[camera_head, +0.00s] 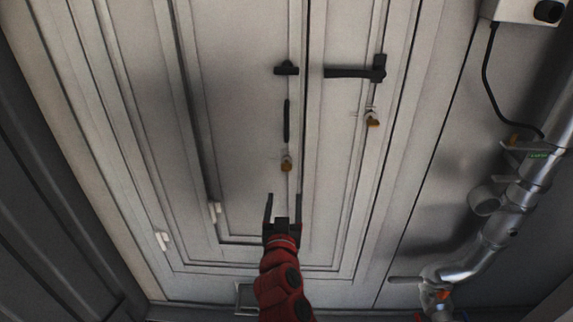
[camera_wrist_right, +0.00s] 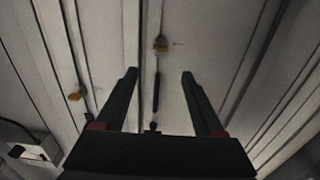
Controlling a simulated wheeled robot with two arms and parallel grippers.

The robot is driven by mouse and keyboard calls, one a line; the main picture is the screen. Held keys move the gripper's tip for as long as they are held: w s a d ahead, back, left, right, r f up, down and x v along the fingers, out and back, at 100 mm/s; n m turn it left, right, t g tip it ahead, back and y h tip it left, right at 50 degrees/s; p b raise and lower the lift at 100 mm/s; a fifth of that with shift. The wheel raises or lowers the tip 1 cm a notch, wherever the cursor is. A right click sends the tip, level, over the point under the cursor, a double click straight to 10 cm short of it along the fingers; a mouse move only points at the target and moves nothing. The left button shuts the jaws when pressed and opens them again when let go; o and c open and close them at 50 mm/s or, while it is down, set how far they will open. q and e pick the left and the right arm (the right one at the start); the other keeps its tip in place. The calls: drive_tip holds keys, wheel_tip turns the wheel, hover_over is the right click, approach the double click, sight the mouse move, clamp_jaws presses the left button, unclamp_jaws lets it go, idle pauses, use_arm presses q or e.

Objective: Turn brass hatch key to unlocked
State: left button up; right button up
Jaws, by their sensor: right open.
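A small brass key (camera_head: 286,163) sits on the pale panelled door, below a black vertical bar handle. A second brass key (camera_head: 373,121) sits further right, below a black lever. I cannot tell which of the two is the hatch key, nor their turn positions. My right gripper (camera_head: 284,197) is open and empty, its fingers pointing up just below the first key, apart from it in the picture. In the right wrist view a brass key (camera_wrist_right: 160,45) shows beyond and between the open fingertips, and another brass key (camera_wrist_right: 75,96) lies left of the fingers. My left gripper is not in view.
The black bar handle (camera_head: 286,120), a black latch (camera_head: 286,68) and the black lever (camera_head: 352,73) stand on the door. White hinges (camera_head: 215,211) are at left. Metal pipework (camera_head: 480,255) runs down the right side, below a white box (camera_head: 525,10) with a cable.

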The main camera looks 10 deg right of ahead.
sight(286, 167)
drive_tip(key=p+x, duration=0.3)
drive_tip(key=x, duration=1.1)
drive_tip(key=shift+w, duration=0.35)
clamp_jaws()
